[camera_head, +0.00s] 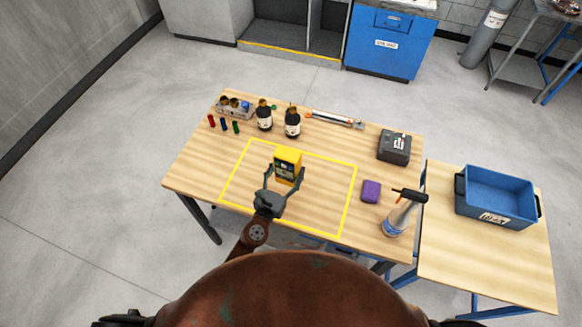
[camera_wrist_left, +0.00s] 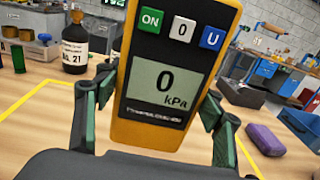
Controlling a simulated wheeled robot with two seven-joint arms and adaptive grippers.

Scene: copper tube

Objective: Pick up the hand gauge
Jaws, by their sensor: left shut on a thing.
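The hand gauge (camera_head: 287,165) is a yellow handheld meter with a dark face. In the left wrist view the gauge (camera_wrist_left: 172,75) fills the middle, upright, with ON, 0 and U buttons and a display reading 0 kPa. My left gripper (camera_head: 284,179) is shut on the gauge, one finger on each side of its body. In the head view it stands over the yellow-outlined area of the wooden table (camera_head: 190,180). I cannot tell whether its base touches the table. My right gripper is not in view.
Dark bottles (camera_head: 292,123) line the back near a long tool (camera_head: 334,119). A blue bin (camera_head: 497,196) sits on the side table. The outlined area is otherwise clear.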

